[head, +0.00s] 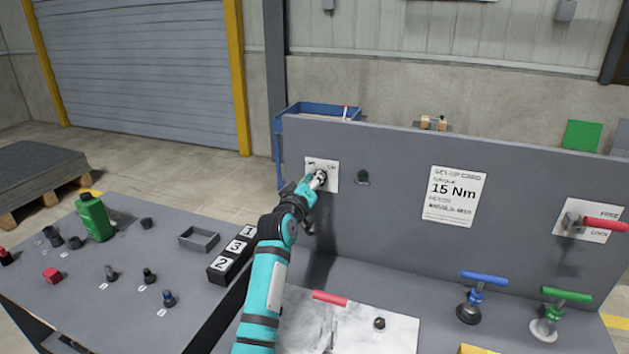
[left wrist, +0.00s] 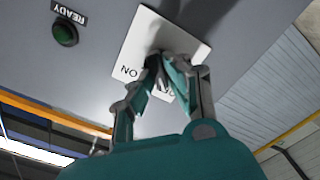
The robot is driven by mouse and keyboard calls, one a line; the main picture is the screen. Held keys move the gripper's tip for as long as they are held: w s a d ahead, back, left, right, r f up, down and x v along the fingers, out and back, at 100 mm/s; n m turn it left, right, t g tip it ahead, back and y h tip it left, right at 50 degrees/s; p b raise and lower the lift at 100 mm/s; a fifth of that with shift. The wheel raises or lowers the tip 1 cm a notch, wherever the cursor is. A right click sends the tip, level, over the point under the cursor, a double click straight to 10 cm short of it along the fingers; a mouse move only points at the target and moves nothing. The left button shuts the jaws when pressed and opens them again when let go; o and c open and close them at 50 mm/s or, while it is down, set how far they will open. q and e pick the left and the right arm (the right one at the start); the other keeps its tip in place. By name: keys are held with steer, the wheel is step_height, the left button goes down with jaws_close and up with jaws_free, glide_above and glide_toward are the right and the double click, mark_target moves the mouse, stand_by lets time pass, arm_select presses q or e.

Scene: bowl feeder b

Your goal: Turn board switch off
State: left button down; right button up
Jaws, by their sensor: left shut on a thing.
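The board switch sits on a white plate (head: 332,184) on the upright grey board; the plate also shows in the left wrist view (left wrist: 138,42). The plate carries an ON label, and a second label is partly covered by a finger. My left gripper (head: 319,178) is at the plate, its fingers shut on the small dark switch knob. In the left wrist view the fingertips (left wrist: 161,62) meet over the knob and hide most of it, so its exact angle cannot be told. My right gripper is not in view.
A green READY lamp (head: 362,178) is beside the plate. A set-up card (head: 454,195) and a red-handled FREE/LOCK lever (head: 601,224) are farther right on the board. Blue (head: 484,278) and green (head: 566,295) T-handles stand below. A side table (head: 130,265) holds small parts.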

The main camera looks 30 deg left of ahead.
arm_select(q)
steer(key=shift+r, duration=0.15)
steer(key=c, duration=1.3)
jaws_free()
steer(key=v, duration=1.1)
steer(key=shift+s+d, duration=0.2)
steer(key=shift+s, duration=0.2)
